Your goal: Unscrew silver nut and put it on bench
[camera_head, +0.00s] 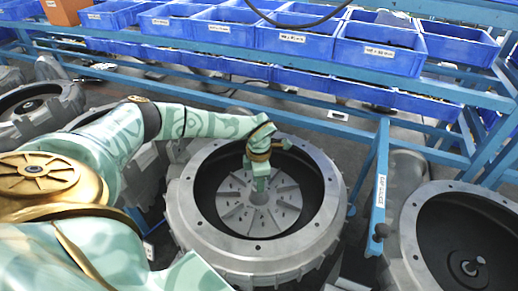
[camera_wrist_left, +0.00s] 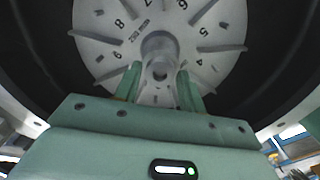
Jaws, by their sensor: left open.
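A large grey round blower housing (camera_head: 187,205) stands in the middle of the head view, with a silver numbered fan wheel (camera_head: 233,213) inside it. The wheel shows close up in the left wrist view (camera_wrist_left: 105,22). My left gripper (camera_head: 261,186) reaches down into the housing over the wheel's centre. In the left wrist view its two green fingers (camera_wrist_left: 161,85) are apart, one on each side of the silver central hub end (camera_wrist_left: 160,47). I cannot tell whether they touch it. The silver nut is not clearly distinct from the hub. My right gripper is not in view.
A second blower housing (camera_head: 412,235) stands at the right, with a shaft (camera_head: 472,266) inside. A blue rack (camera_head: 300,103) with several blue bins (camera_head: 375,53) runs along the back. A blue post (camera_head: 381,180) rises between the housings. More grey housings (camera_head: 55,103) stand at the left.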

